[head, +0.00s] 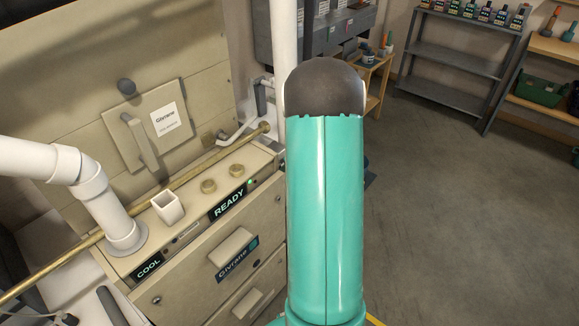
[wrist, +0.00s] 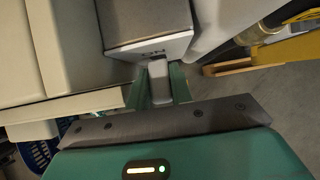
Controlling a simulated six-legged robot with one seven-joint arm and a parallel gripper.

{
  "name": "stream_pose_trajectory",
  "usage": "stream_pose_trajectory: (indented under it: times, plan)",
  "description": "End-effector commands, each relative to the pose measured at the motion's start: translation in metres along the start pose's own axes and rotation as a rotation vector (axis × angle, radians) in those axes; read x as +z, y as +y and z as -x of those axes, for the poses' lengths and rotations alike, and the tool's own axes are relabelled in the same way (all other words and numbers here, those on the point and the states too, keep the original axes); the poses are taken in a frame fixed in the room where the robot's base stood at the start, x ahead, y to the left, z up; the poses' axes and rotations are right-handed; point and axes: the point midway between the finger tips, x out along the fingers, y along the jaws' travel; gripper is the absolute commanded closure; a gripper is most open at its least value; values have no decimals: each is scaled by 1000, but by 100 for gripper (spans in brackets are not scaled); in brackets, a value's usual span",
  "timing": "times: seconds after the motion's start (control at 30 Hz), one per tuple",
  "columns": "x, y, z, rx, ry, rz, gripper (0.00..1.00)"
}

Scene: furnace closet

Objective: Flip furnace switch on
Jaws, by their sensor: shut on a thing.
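In the wrist view a grey switch box (wrist: 145,25) has a pale front edge with lettering that looks like "ON". A light grey switch lever (wrist: 159,84) sticks out below the lettering. My gripper (wrist: 159,92) has its two green fingers on either side of the lever and is shut on it. In the head view my green arm fills the middle and hides my gripper; I cannot make out the lever there. The cream furnace (head: 205,235) stands at the left, with a "READY" label (head: 229,201) beside a small green light and a "COOL" label (head: 148,267).
A white pipe (head: 90,190) and a brass rod (head: 60,265) run along the furnace top. A grey shelf (head: 455,60) and a wooden shelf (head: 550,48) stand at the back right. The floor (head: 450,220) at the right is clear.

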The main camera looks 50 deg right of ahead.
Motion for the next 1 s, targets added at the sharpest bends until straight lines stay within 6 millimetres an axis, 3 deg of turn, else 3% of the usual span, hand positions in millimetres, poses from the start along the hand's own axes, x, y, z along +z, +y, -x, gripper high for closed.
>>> stream_pose_trajectory:
  times: [0.6, 0.63, 0.67, 1.0]
  plan:
    - [0, -1, 1, -2, 48, -3, 100]
    - [0, -1, 1, -2, 48, -3, 74]
    - [0, -1, 1, -2, 48, -3, 69]
    - [1, 0, 3, 0, 47, -1, 69]
